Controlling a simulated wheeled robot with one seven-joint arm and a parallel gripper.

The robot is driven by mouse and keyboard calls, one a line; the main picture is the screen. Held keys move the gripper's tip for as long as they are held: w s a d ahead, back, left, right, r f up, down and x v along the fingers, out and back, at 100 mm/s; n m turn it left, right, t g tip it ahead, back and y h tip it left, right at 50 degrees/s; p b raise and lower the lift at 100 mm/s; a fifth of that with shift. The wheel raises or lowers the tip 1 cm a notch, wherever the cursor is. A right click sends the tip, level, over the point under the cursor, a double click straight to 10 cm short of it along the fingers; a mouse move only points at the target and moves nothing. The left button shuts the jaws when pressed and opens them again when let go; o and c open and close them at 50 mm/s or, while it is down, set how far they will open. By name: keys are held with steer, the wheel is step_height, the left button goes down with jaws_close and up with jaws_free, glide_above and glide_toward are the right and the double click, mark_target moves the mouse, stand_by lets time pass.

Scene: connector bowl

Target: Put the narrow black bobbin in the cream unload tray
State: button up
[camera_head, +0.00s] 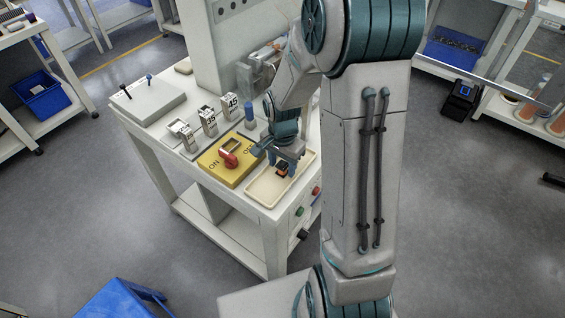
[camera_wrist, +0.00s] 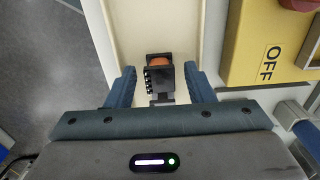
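The cream unload tray (camera_head: 258,194) lies at the front right of the white bench; its cream floor (camera_wrist: 130,22) fills the top middle of the wrist view. The narrow black bobbin (camera_wrist: 158,82), with an orange winding and a row of small pins, is over the tray floor, between my gripper's fingers. In the head view it is a small dark and orange patch (camera_head: 282,170). My gripper (camera_wrist: 160,88) is low over the tray, its two blue fingers apart. A gap shows on each side of the bobbin, so neither finger touches it. The bobbin's underside is hidden.
A yellow ON/OFF panel with a red knob (camera_head: 228,159) stands close left of the tray. Several metal blocks (camera_head: 208,121) and a grey box with small levers (camera_head: 148,101) are further left. Coloured buttons (camera_head: 300,211) are on the bench's front side.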

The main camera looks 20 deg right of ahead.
mark_target(282, 165)
steer(key=shift+r, duration=0.15)
step_height(282, 165, up, 11)
steer(key=s+a+r+n+t, duration=0.1)
steer(key=s+r+n, duration=0.2)
steer(key=s+n, duration=0.2)
steer(key=s+a+r+n+t, duration=0.1)
steer(key=s+r+n, duration=0.3)
steer(key=s, duration=0.6)
steer(key=shift+s+n+t+p, duration=0.15)
steer(key=shift+n+t+p, duration=0.15)
steer(key=shift+n, duration=0.5)
